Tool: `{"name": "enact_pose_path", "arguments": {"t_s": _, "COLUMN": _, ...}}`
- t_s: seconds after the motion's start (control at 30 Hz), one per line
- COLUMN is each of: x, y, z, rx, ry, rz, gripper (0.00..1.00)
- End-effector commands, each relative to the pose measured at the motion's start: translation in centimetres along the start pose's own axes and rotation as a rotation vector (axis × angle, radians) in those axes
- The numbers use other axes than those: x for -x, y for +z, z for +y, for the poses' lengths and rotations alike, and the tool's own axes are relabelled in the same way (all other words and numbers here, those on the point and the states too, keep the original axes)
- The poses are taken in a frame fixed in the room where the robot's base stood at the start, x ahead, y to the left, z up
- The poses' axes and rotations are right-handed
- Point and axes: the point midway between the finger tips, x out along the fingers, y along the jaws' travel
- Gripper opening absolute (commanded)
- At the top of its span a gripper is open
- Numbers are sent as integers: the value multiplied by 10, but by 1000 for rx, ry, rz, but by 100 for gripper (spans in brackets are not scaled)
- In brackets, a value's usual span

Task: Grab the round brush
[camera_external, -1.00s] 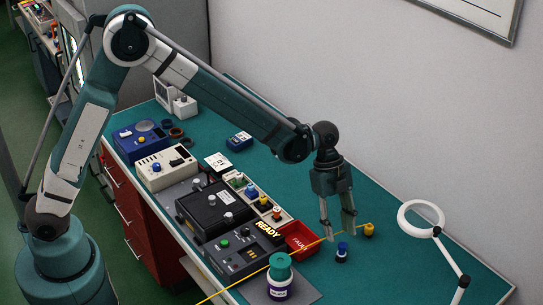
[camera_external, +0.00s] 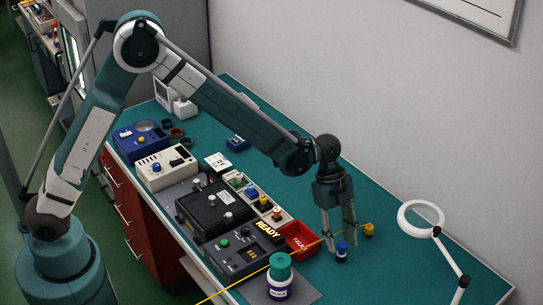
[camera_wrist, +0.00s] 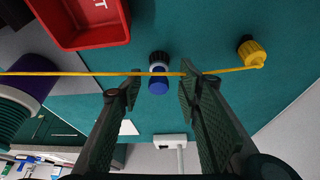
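A small upright piece (camera_external: 342,254) with a blue top, a white band and a black lower part stands on the teal bench; it may be the round brush, though no bristles are clear. It also shows in the wrist view (camera_wrist: 158,85), between my fingertips. My gripper (camera_external: 342,245) points down at it. In the wrist view my gripper (camera_wrist: 161,76) is open, with a gap visible on both sides of the piece. A yellow cord (camera_wrist: 90,73) crosses the wrist view close by the piece and the fingertips.
A red bin (camera_external: 298,240) lies left of my gripper, and a yellow plug (camera_external: 369,230) at the cord's end lies right. A green-lidded jar (camera_external: 280,275) stands in front. A white ring lamp (camera_external: 421,218) is at the right. Black and cream instruments fill the left side.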

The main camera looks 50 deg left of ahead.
Motion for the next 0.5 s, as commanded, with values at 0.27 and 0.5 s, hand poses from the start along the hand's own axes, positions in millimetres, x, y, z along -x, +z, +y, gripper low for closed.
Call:
{"name": "enact_pose_path", "arguments": {"t_s": 0.27, "x": -31, "y": -1, "z": 1, "rx": -1, "ry": 0, "rz": 0, "gripper": 34}}
{"name": "enact_pose_path", "arguments": {"t_s": 0.5, "x": -40, "y": -1, "z": 2, "rx": 0, "ry": 0, "rz": 0, "gripper": 34}}
